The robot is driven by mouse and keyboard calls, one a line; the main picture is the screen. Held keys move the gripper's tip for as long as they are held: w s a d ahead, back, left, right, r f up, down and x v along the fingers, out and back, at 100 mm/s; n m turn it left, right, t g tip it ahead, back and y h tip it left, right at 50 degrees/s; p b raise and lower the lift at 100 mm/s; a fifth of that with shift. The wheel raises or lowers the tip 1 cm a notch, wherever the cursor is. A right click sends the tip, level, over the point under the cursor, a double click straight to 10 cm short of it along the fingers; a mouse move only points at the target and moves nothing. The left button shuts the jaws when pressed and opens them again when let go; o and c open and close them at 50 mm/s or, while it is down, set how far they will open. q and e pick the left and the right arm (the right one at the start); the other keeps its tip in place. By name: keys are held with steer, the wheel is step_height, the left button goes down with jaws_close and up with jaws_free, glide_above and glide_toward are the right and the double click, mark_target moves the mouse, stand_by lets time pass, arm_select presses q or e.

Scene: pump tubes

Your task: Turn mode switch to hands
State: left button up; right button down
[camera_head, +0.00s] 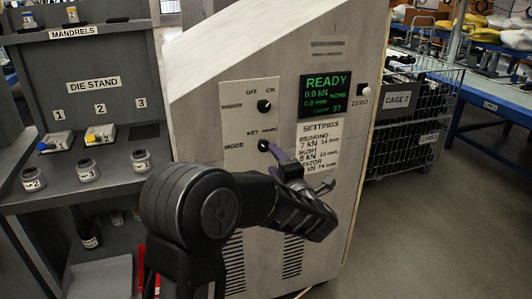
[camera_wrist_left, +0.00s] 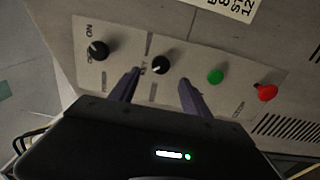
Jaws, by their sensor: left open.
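The mode switch (camera_head: 263,145) is a small black knob on the pale control panel of the grey machine, beside the words MODE and KEY. In the left wrist view the mode switch (camera_wrist_left: 161,64) shows between and just beyond my two fingertips, its pale mark off to one side. My left gripper (camera_head: 302,170) is open in front of the panel, and its fingers (camera_wrist_left: 160,77) straddle the knob's line in the wrist view. I cannot tell whether they touch it. The panel's lower part is hidden behind my left arm in the head view. My right gripper is not in view.
The OFF/ON knob (camera_head: 264,106) sits above the mode switch. A green button (camera_wrist_left: 215,76) and a red button (camera_wrist_left: 266,92) are on the same panel. A READY display (camera_head: 327,94) and settings sheet are to the right. A die stand (camera_head: 95,85) stands left.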

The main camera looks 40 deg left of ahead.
mark_target(265, 148)
arm_select(q)
steer(key=shift+x, duration=3.9)
steer(key=shift+w, duration=0.1)
steer(key=shift+f, duration=0.1)
jaws_close()
